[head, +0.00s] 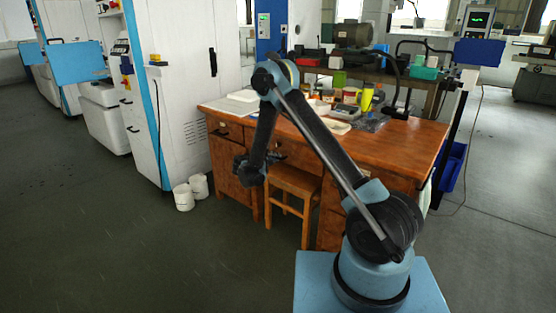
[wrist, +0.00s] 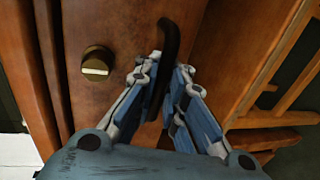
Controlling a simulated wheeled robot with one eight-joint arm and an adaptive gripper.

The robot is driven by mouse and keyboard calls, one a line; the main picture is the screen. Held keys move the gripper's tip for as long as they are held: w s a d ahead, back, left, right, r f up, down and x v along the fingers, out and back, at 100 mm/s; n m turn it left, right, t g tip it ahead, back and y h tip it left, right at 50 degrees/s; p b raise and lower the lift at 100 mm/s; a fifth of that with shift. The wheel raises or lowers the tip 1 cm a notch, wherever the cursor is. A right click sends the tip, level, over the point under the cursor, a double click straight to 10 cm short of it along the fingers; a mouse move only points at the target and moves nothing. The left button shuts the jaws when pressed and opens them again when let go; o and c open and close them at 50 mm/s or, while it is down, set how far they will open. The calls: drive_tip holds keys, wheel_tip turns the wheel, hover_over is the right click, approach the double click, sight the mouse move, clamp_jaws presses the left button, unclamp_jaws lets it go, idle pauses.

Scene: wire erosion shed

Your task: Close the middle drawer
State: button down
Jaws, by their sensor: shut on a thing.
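The wooden desk (head: 390,150) stands in the middle of the head view. A drawer front with a dark handle (head: 222,132) shows at its upper left, and another front (head: 298,155) shows above the stool. My gripper (head: 250,168) is low before the desk's left part. In the wrist view, my gripper (wrist: 168,72) is shut on a curved black handle (wrist: 171,38). The handle is on a brown wooden front (wrist: 125,30) with a round brass knob or lock (wrist: 96,64). My arm and gripper hide part of the fronts, and I cannot tell how far any drawer stands out.
A wooden stool (head: 293,180) stands under the desk, right of my gripper. Two white buckets (head: 184,197) stand on the floor by the white machine (head: 185,90). Bottles, trays and tools crowd the desktop. The floor at the front left is clear.

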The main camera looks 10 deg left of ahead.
drive_tip(key=c, duration=1.7)
unclamp_jaws()
drive_tip(key=shift+o, duration=0.2)
drive_tip(key=v, duration=1.2)
drive_tip(key=shift+f, duration=0.15)
